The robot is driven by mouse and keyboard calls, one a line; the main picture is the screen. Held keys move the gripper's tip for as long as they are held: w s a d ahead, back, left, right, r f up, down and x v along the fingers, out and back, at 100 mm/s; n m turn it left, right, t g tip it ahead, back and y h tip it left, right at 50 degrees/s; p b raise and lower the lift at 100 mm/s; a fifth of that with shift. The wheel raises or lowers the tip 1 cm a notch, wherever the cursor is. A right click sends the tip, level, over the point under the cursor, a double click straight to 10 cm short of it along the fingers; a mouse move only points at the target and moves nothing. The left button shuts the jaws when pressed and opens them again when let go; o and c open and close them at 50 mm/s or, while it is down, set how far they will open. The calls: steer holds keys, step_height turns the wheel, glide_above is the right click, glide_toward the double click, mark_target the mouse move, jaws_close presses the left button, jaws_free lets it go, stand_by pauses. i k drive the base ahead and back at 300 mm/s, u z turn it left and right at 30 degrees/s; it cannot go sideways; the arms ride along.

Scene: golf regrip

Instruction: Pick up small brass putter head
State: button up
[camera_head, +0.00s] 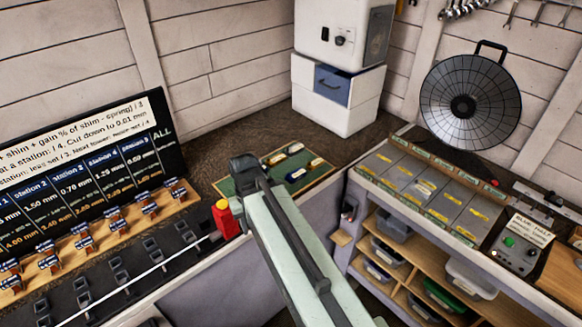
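A green mat (268,188) lies on the dark bench in the back corner. Several small pieces lie on it in pale recesses: one brass-coloured piece (316,162) at its right edge, others pale, yellowish or dark. They are too small to tell for sure which is the small brass putter head. My arm reaches up from the bottom centre, and its dark end, my gripper (246,170), is over the left part of the mat, left of the pieces. My arm hides part of the mat. The fingers are seen from behind, so their opening does not show.
A red and yellow button post (225,218) stands close left of my arm. A station board (80,150) and rows of clamps (85,240) fill the left bench. The right bench holds grey bins (420,187) and a control box (520,245). A white cabinet (335,100) stands behind.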

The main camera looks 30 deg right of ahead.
mark_target(311, 166)
steer(key=u, duration=3.45)
steer(key=k, duration=0.75)
steer(key=z, duration=1.95)
steer(key=i, duration=0.5)
steer(key=u, duration=0.1)
